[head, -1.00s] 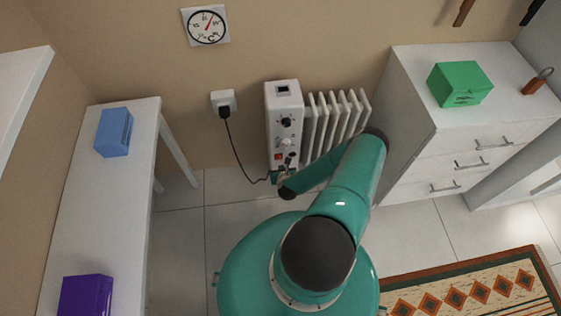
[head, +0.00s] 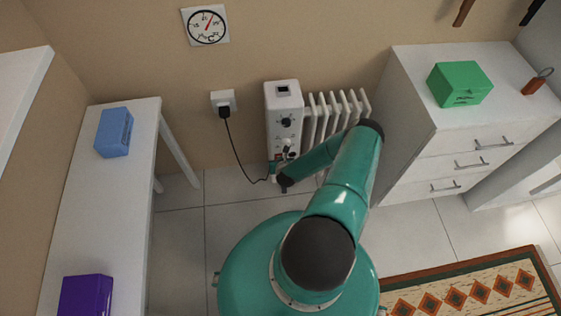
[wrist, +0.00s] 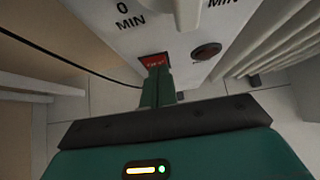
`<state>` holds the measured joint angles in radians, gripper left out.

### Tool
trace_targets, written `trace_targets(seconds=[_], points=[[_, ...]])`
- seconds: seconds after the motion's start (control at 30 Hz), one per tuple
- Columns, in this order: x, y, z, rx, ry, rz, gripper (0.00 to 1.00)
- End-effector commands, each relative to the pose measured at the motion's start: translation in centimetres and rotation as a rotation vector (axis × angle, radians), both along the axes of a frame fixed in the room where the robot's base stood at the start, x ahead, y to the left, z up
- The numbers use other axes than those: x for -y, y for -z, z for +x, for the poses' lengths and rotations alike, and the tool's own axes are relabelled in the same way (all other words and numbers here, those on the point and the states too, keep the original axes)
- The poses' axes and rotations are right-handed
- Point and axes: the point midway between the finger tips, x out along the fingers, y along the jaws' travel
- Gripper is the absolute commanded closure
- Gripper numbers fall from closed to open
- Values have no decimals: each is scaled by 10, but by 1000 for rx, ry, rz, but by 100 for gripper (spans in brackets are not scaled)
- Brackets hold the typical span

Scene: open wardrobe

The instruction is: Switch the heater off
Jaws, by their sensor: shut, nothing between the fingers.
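The white heater (head: 284,104) with its ribbed radiator stands against the back wall, its control panel facing me. In the wrist view the panel (wrist: 128,45) fills the top, with a white knob (wrist: 188,12), a red switch (wrist: 154,60) and a dark round lamp or button (wrist: 206,51). My gripper (wrist: 157,72) is shut and empty, its green fingertips at the lower edge of the red switch. They overlap part of the switch, and I cannot tell if they touch it. In the head view my arm hides the heater's lower front.
A black plug in a wall socket (head: 223,101) has a cable hanging to the floor beside the heater. A white table (head: 95,220) stands left, a white drawer cabinet (head: 410,110) right. A patterned rug (head: 470,300) lies at lower right.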

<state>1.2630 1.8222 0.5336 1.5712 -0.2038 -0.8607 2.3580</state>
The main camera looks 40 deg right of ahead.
Motion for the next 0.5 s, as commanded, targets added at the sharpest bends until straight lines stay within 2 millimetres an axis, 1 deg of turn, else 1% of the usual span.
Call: trace_targets(seconds=[0.17,0.5], points=[[1,-3,0,1,0,-1,100],[0,-16,0,1,-1,0,100]])
